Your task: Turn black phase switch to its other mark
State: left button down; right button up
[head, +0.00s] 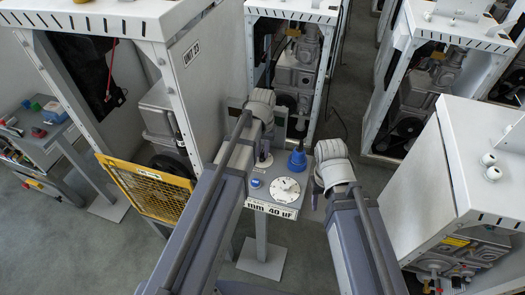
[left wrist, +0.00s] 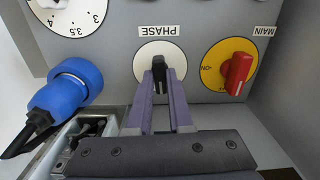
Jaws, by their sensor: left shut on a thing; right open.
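The black phase switch (left wrist: 160,65) sits on a round white plate (left wrist: 172,58) labelled PHASE on the grey panel (left wrist: 200,25). My left gripper (left wrist: 160,82) has a finger on each side of its handle and is shut on it. The handle lies roughly upright in the left wrist view, and the fingers hide its lower part. In the head view the left gripper (head: 263,150) reaches down to the panel top, its fingertips mostly hidden. My right gripper (head: 317,195) is to the right of the panel, apart from it, and its fingers are hard to make out.
A red MAIN switch (left wrist: 238,73) on a yellow plate is beside the phase switch. A blue plug (left wrist: 70,88) with a black cable is on the other side. A numbered white dial (head: 285,190) is near the panel's front edge. White machine frames (head: 465,160) stand around.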

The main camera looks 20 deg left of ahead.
aim_at(263, 154)
pick_arm(q)
jog(key=m, duration=0.5)
jog(key=shift+m, duration=2.3)
jog(key=c, duration=0.8)
grip_release()
jog(key=shift+r, duration=0.1)
notch_tip(263, 154, up, 8)
jog(key=p, duration=0.8)
